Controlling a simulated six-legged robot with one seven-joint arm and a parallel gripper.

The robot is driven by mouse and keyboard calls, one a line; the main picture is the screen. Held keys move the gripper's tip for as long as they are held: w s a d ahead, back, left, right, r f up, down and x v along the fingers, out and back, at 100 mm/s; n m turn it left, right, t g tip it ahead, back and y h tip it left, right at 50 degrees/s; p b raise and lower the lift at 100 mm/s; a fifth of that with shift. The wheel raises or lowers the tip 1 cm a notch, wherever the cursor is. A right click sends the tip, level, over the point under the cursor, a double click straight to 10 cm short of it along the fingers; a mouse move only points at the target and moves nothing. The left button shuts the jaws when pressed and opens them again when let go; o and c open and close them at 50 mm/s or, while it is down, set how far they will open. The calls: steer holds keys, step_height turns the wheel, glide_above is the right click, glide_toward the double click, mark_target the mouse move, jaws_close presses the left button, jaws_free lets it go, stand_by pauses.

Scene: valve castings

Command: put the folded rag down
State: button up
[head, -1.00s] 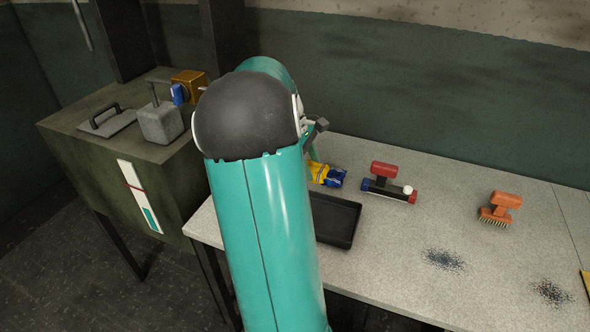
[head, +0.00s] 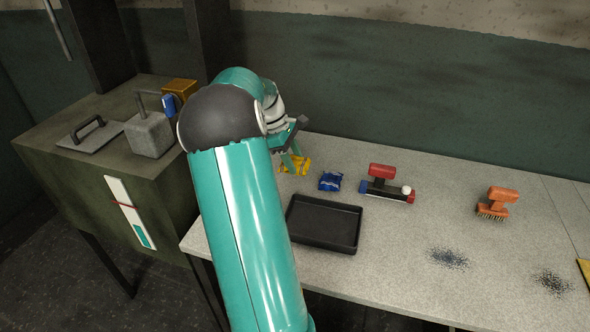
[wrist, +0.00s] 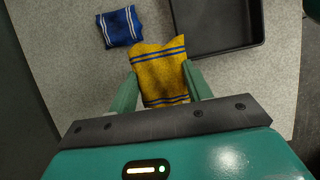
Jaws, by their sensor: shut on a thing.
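A yellow folded rag with blue stripes (wrist: 160,72) is between the two green fingers of my gripper (wrist: 160,88) in the wrist view. The fingers are shut on it from both sides. In the head view the yellow rag (head: 297,166) is at the left back of the bench, below my gripper (head: 290,160). I cannot tell whether it touches the bench top. A blue folded rag with pale stripes (head: 330,181) lies on the bench to its right, apart from it; it also shows in the wrist view (wrist: 120,27).
A black tray (head: 325,247) sits empty in front of the rags. A red-handled tool (head: 387,183) and an orange brush (head: 497,203) lie further right on the grey bench (head: 410,225), with dark speckled patches near the front. A dark green cabinet (head: 80,165) stands left.

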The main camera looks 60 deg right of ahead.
glide_above(301, 178)
steer(key=w, duration=0.1)
steer(key=f, duration=0.6)
steer(key=shift+a, duration=0.4)
steer(key=shift+w+d+f, duration=0.25)
steer(key=shift+d+f, duration=0.05)
steer(key=shift+f, duration=1.7)
steer(key=shift+f, duration=0.15)
steer(key=o, duration=1.1)
steer(key=shift+o, duration=0.2)
steer(key=v, duration=1.2)
